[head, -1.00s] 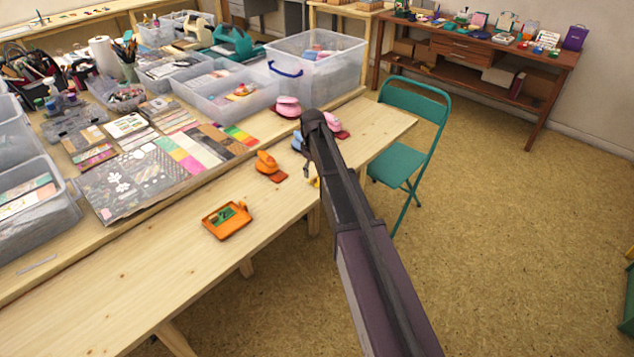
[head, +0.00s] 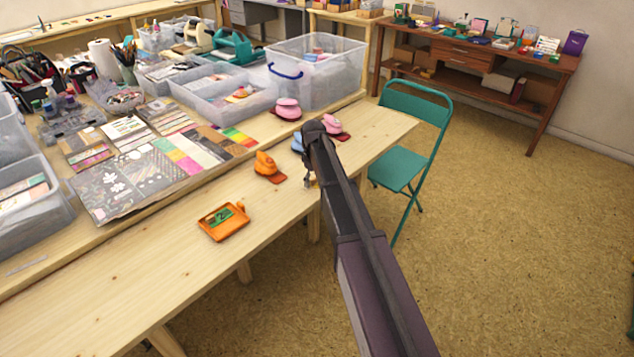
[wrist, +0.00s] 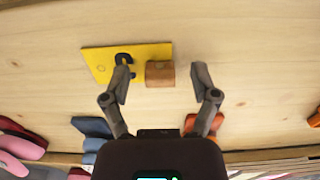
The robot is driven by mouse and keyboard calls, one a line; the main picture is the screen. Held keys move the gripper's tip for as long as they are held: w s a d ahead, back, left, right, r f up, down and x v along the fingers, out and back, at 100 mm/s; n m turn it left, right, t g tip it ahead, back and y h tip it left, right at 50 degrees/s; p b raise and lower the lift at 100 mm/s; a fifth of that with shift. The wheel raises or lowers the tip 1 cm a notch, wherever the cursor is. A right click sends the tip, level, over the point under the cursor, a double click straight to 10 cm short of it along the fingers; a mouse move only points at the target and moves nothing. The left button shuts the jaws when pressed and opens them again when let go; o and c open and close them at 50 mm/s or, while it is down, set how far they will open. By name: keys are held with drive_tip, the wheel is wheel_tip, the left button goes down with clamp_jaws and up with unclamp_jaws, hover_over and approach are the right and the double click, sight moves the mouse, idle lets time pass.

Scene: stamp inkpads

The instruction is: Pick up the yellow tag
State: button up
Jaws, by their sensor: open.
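The yellow tag (wrist: 100,62) lies flat on the light wood table in the wrist view, with a dark mark on it. A small wooden block (wrist: 160,73) sits at its right end; I cannot tell if the two are joined. My gripper (wrist: 161,82) is open and empty, with its fingers spread to either side of the block. The left fingertip overlaps the tag's dark mark in the picture. The height of the fingers above the table is unclear. In the head view my arm hides most of the tag and gripper.
Orange (head: 265,163), pink (head: 287,108) and blue (head: 297,143) inkpad pieces stand near my gripper on the table. An orange tray (head: 212,226) with a green tag lies closer. A teal chair (head: 398,167) stands right of the table. Plastic bins (head: 330,85) line the back.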

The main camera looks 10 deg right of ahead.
drive_tip(key=c, duration=0.8)
drive_tip(key=shift+r, duration=0.15)
drive_tip(key=shift+c, duration=0.2)
wheel_tip(320, 180, up, 3)
drive_tip(key=p, duration=0.3)
drive_tip(key=shift+f, duration=0.2)
drive_tip(key=s+a+r+p, duration=0.2)
drive_tip(key=s, duration=1.4)
drive_tip(key=shift+a, duration=0.15)
drive_tip(key=shift+w, duration=0.1)
